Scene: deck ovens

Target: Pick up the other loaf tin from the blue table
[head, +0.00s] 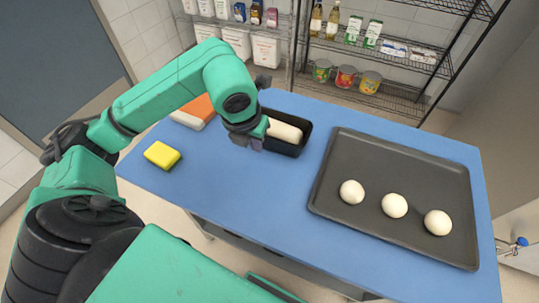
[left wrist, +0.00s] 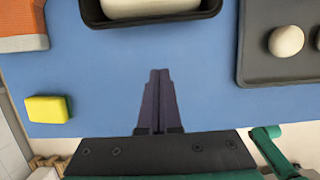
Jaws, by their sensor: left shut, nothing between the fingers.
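A black loaf tin (head: 298,144) with pale dough (head: 284,131) in it stands on the blue table (head: 255,202), partly hidden behind my left gripper in the head view. It also shows at the top edge of the left wrist view (left wrist: 210,10), cut off by the frame. My left gripper (head: 248,143) is above the table on the near side of the tin. In the left wrist view its fingers (left wrist: 160,75) are together, empty, and point toward the tin, apart from it in the picture. My right gripper is not in view.
A dark baking tray (head: 345,222) with three dough balls lies to the right of the tin. A yellow sponge (head: 162,154) and an orange-and-white object (head: 196,112) lie to the left. Wire shelves (head: 395,97) stand behind. The table's front middle is clear.

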